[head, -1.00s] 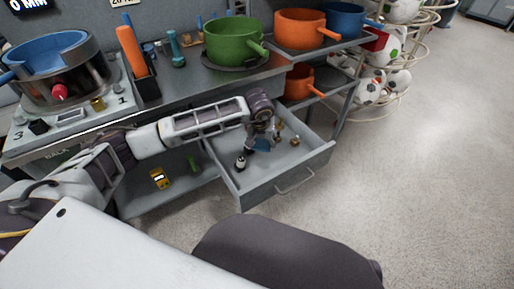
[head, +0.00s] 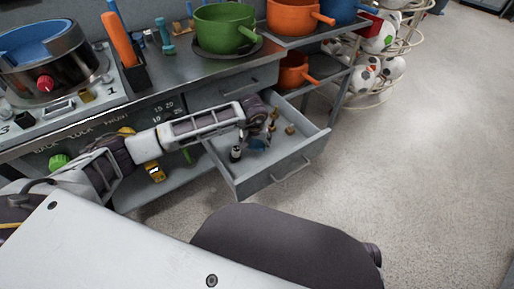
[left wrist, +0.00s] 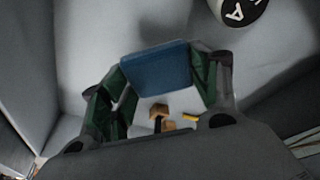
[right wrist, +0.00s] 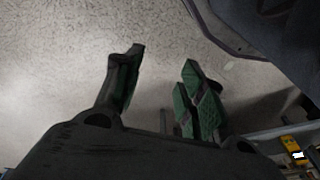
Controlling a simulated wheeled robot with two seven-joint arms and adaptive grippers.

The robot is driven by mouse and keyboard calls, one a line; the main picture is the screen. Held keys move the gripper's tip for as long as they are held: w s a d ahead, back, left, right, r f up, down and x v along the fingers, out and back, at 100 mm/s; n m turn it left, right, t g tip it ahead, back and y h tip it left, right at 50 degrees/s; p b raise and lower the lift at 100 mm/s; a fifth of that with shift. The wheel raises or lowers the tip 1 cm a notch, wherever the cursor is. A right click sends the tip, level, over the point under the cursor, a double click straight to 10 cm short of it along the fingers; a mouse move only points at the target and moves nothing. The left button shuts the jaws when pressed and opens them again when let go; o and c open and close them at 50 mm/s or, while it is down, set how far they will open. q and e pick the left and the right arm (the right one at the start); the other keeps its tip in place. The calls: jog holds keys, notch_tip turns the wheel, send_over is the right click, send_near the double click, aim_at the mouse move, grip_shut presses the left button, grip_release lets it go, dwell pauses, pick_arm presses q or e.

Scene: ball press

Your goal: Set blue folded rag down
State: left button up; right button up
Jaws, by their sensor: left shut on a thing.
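The blue folded rag (left wrist: 157,72) is held between the green-padded fingers of my left gripper (left wrist: 160,58) in the left wrist view. In the head view the rag (head: 259,143) shows as a small blue patch below my left gripper, inside the open grey drawer (head: 283,168). The rag is low over the drawer floor; I cannot tell whether it touches it. My right gripper (right wrist: 163,58) shows in the right wrist view with its fingers apart and nothing between them, above the speckled floor.
A black-and-white cylinder (head: 235,154) stands in the drawer left of the rag. A small brown wooden piece (head: 290,130) lies toward the drawer's right. A green pot (head: 224,28) stands on the bench above. A yellow device (head: 154,171) lies on the lower shelf.

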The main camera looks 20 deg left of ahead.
aim_at(257, 145)
pick_arm(q)
jog(key=shift+f, duration=0.55)
jog(key=shift+f+b, duration=0.35)
jog(key=shift+f, duration=1)
pick_arm(e)
jog(key=shift+a+r, duration=0.1)
jog(key=shift+r, duration=0.3)
jog(key=shift+s+f, duration=0.1)
jog(key=shift+s, duration=0.05)
pick_arm(q)
jog(key=shift+f, duration=0.1)
pick_arm(e)
jog(key=shift+f, duration=0.1)
pick_arm(q)
jog(key=o, duration=0.8)
jog(key=shift+o, duration=0.4)
pick_arm(e)
jog(key=shift+w+r, duration=0.2)
jog(key=shift+r, duration=0.1)
jog(key=shift+w+r, duration=0.1)
jog(key=shift+w, duration=0.1)
